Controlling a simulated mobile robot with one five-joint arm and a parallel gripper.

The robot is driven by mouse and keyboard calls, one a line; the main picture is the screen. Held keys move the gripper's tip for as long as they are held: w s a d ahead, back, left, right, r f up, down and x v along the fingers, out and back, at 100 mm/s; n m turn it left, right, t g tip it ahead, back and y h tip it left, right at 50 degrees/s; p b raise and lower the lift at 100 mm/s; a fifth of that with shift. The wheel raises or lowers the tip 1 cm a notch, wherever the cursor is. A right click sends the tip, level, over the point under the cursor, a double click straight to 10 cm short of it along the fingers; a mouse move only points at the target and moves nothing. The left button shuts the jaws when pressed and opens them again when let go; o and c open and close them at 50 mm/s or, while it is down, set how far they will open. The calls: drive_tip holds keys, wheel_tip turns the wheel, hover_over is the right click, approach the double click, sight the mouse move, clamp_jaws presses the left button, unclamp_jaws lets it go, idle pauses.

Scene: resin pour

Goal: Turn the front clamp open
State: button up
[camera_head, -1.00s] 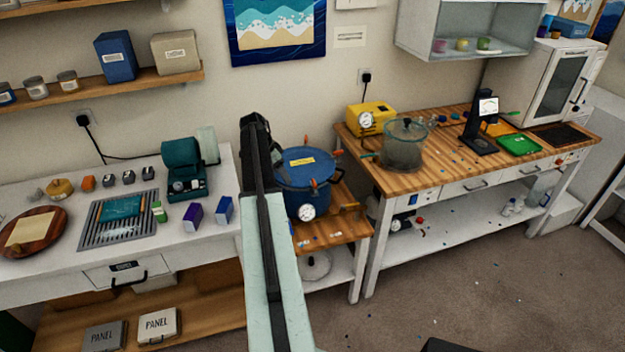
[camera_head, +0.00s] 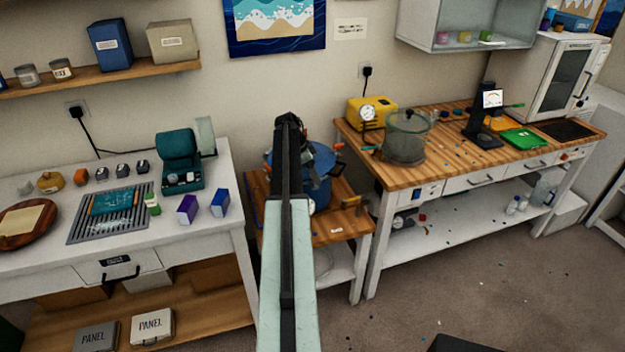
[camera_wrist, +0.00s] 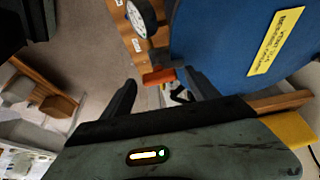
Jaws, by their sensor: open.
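The blue pressure pot (camera_head: 322,188) stands on a low wooden stand, and my arm covers its left part in the head view. An orange clamp handle (camera_head: 340,147) shows at its right rim. In the wrist view the pot's blue lid (camera_wrist: 215,50) with its yellow label fills the upper right. Another orange clamp handle (camera_wrist: 157,77), on the gauge side, lies at the lid's edge. My gripper (camera_wrist: 161,84) is open, with one finger on either side of this handle in the picture. I cannot tell whether they touch it.
The pressure gauge (camera_wrist: 142,17) sits close to the handle. The wooden stand (camera_head: 335,230) carries a hammer-like tool (camera_head: 355,203). A bench with a clear chamber (camera_head: 405,140) stands to the right, and a white bench (camera_head: 205,240) to the left.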

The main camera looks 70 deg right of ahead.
drive_tip(key=c, duration=1.4)
drive_tip(key=shift+o, duration=0.2)
drive_tip(key=shift+n, duration=0.3)
drive_tip(key=n, duration=0.1)
drive_tip(key=n+t+h, duration=0.1)
drive_tip(key=n, duration=0.1)
drive_tip(key=shift+s+a+n, duration=0.1)
drive_tip(key=shift+a+n, duration=0.05)
drive_tip(key=shift+n, duration=0.15)
drive_tip(key=n+t, duration=0.1)
drive_tip(key=n, duration=0.1)
drive_tip(key=n+t, duration=0.1)
drive_tip(key=n, duration=0.1)
drive_tip(key=shift+s+n+h, duration=0.15)
drive_tip(key=shift+n+h, duration=0.15)
drive_tip(key=n+t, duration=0.1)
drive_tip(key=n, duration=0.1)
drive_tip(key=n+t, duration=0.1)
drive_tip(key=n, duration=0.2)
drive_tip(key=shift+s, duration=0.15)
drive_tip(key=shift+n+t+y, duration=0.5)
drive_tip(key=shift+n+t, duration=0.2)
drive_tip(key=shift+n, duration=1.3)
